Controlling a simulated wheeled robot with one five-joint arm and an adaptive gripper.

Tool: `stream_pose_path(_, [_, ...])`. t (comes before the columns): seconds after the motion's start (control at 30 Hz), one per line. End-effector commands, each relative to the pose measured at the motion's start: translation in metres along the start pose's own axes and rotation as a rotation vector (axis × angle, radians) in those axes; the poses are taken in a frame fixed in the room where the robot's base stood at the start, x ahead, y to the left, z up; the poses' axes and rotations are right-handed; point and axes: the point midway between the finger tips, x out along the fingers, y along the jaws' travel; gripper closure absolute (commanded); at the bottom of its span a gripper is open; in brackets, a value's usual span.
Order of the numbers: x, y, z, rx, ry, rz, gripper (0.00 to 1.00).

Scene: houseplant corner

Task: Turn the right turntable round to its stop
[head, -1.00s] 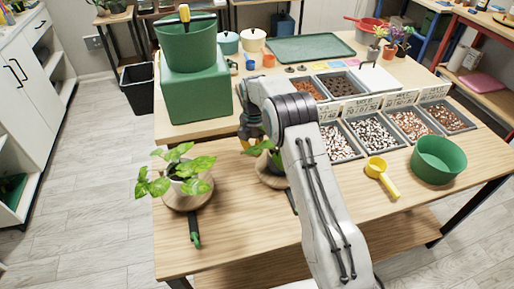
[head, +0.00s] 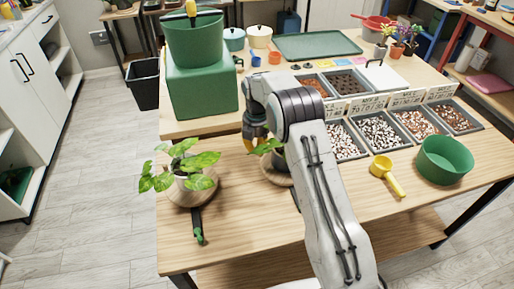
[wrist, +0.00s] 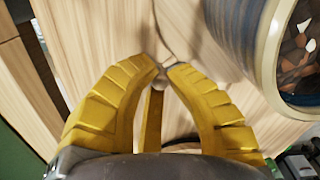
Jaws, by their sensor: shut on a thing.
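The right turntable (head: 276,172) is a round wooden disc on the bench, partly hidden behind my arm. Its potted plant (head: 266,147) shows only a few leaves in the head view. In the wrist view a dark blue pot (wrist: 240,42) with a cream rim and bark chips stands at the right. My gripper (wrist: 162,70) has yellow ribbed fingers with their tips close together on a small peg-like part at the turntable, mostly hidden by the tips. In the head view my gripper (head: 256,137) is low at the turntable's far left side.
The left turntable (head: 205,196) carries a leafy plant (head: 190,165); a dark strip with a green end (head: 198,230) lies before it. A green block (head: 202,92) stands behind. A yellow scoop (head: 387,175) and green bowl (head: 445,160) are at the right, by pebble trays.

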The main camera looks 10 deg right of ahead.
Motion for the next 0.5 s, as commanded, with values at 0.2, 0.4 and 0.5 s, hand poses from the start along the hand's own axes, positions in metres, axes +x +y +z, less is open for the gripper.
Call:
stream_pose_path(0.2, [0.0018, -0.0015, 0.0002, 0.001, 0.002, -0.005, 0.75])
stream_pose_path(0.4, [0.0007, -0.0007, 0.0002, 0.001, 0.001, -0.003, 0.75])
stream_pose_path(0.5, [-0.0024, -0.0002, 0.0003, 0.001, 0.000, -0.001, 0.75])
